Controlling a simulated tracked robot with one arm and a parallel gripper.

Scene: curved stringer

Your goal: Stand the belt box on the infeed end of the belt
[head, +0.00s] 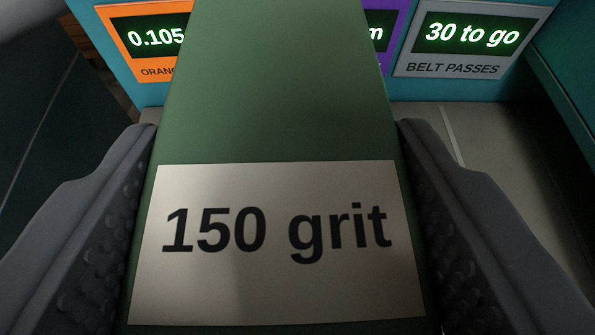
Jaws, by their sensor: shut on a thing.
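A green box (277,90) with a pale label reading "150 grit" (275,240) fills the middle of the head view. My gripper (275,215) is shut on this box, with one dark, studded finger against each side. The box's lower end runs out of the bottom of the view and its top out of the upper edge. I cannot tell whether its base touches anything. A grey surface (500,165) lies behind and to the right of the box; I cannot tell for certain that it is the belt.
Behind the box is a teal panel (510,75) with lit displays. An orange one (155,38) reads "0.105", partly covered. A purple one (391,35) is mostly hidden. A grey one (466,38) reads "30 to go", "BELT PASSES". A pale line (449,133) crosses the grey surface. A dark teal wall (570,60) stands at right.

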